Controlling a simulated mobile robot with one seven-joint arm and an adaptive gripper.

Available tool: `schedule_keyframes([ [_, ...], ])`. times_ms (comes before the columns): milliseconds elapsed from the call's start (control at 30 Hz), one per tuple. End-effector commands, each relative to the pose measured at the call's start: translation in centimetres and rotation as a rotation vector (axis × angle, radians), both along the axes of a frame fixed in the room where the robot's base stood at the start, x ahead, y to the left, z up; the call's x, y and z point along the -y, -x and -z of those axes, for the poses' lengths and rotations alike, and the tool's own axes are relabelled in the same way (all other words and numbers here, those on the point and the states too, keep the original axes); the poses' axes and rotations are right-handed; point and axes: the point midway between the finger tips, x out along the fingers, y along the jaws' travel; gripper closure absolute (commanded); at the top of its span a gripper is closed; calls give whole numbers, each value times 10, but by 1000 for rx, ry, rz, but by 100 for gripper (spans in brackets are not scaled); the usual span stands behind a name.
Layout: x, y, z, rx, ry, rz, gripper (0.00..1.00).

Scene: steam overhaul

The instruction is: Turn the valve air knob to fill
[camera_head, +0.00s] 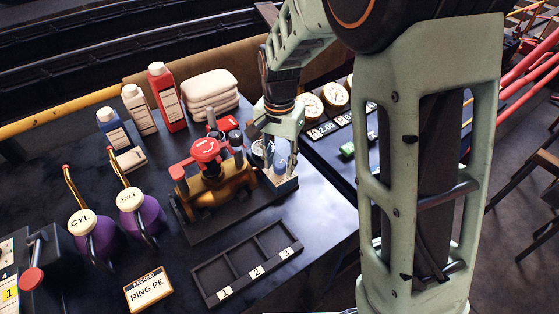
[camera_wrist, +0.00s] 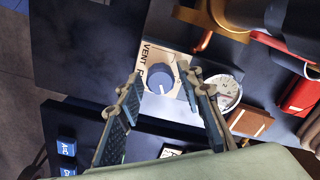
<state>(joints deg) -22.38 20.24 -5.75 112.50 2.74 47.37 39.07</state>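The valve air knob (camera_wrist: 160,78) is a round blue-grey knob on a pale plate (camera_wrist: 148,48) in the wrist view. The plate reads "VENT", with a second word starting with "F" partly covered by a finger. A light mark shows on the knob, but its exact setting is hard to read. My gripper (camera_wrist: 163,84) is open, its two fingers on either side of the knob; I cannot tell whether they touch it. In the head view my gripper (camera_head: 280,166) points down over the small valve box (camera_head: 284,185), hiding part of it.
A brass valve body with a red knob (camera_head: 205,150) stands just left of my gripper. A small gauge (camera_wrist: 224,90) is close beside the plate. An empty numbered tray (camera_head: 212,298) lies in front. Bottles and purple oil cans stand further left.

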Motion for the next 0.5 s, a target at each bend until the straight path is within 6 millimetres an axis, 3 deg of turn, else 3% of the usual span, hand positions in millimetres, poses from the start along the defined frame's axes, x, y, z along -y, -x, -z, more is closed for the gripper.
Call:
schedule_keyframes([
  [333, 0, 0, -1, 1, 0, -1, 58],
  [500, 0, -1, -21, 5, -1, -1, 58],
])
